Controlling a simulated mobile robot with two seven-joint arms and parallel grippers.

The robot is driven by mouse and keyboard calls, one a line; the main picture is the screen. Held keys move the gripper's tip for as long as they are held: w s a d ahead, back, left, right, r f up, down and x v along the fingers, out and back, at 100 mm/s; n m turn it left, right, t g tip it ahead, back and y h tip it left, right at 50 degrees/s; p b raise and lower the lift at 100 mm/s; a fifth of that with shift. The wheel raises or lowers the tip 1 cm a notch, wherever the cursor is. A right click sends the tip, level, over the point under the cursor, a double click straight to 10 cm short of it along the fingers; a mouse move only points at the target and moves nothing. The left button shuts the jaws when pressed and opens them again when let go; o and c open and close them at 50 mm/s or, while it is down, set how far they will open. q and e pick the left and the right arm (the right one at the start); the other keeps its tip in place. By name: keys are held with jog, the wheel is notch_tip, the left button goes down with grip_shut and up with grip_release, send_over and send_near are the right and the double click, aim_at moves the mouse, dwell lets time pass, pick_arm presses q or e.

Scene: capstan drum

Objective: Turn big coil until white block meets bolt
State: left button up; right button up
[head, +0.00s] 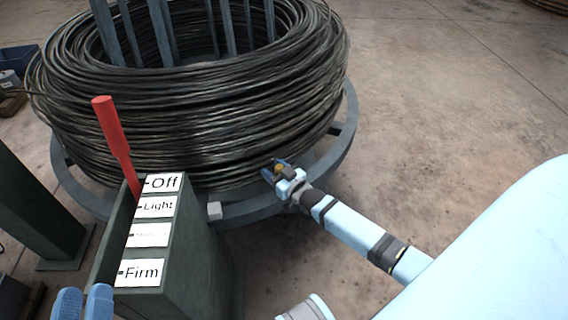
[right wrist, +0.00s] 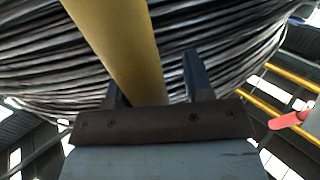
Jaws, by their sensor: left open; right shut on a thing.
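The big coil (head: 200,115) of dark wire sits on a grey round turntable (head: 348,125); its strands also fill the back of the right wrist view (right wrist: 215,30). A small white block (head: 214,210) is on the turntable's near rim, beside the lever post. I cannot make out the bolt. My right gripper (head: 274,172) is at the rim's near right side, shut on a yellow peg (head: 281,169). In the right wrist view the yellow peg (right wrist: 122,45) runs between the fingers. My left gripper (head: 83,303) is open and empty at the bottom left, below the lever post.
A dark green lever post (head: 190,245) stands in front of the turntable, labelled Off, Light, a blurred one and Firm. Its red lever (head: 112,130) stands at the Off end. A dark green upright (head: 35,205) is at left. The floor at right (head: 450,100) is clear.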

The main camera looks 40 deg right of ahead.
jog(key=shift+y, duration=0.3)
jog(key=w+a, duration=0.1)
jog(key=a, duration=0.7)
jog(key=w+a+p, duration=0.1)
jog(key=a, duration=0.3)
jog(key=shift+w+a+r, duration=0.15)
jog(key=shift+w+a, duration=0.15)
jog(key=shift+a, duration=0.05)
grip_shut()
jog(key=shift+s+a, duration=0.15)
jog(key=o, duration=1)
grip_release()
jog(key=shift+a, duration=0.1)
pick_arm(q)
jog(key=shift+a+f+g+y, duration=0.2)
jog(key=shift+a+f+y, duration=0.1)
jog(key=shift+f, duration=0.25)
jog(key=shift+a+f+g+y, duration=0.2)
jog(key=shift+a+f+y, duration=0.1)
jog(key=shift+f, duration=0.25)
jog(key=shift+w+d, duration=0.1)
pick_arm(e)
jog(key=shift+d, duration=0.25)
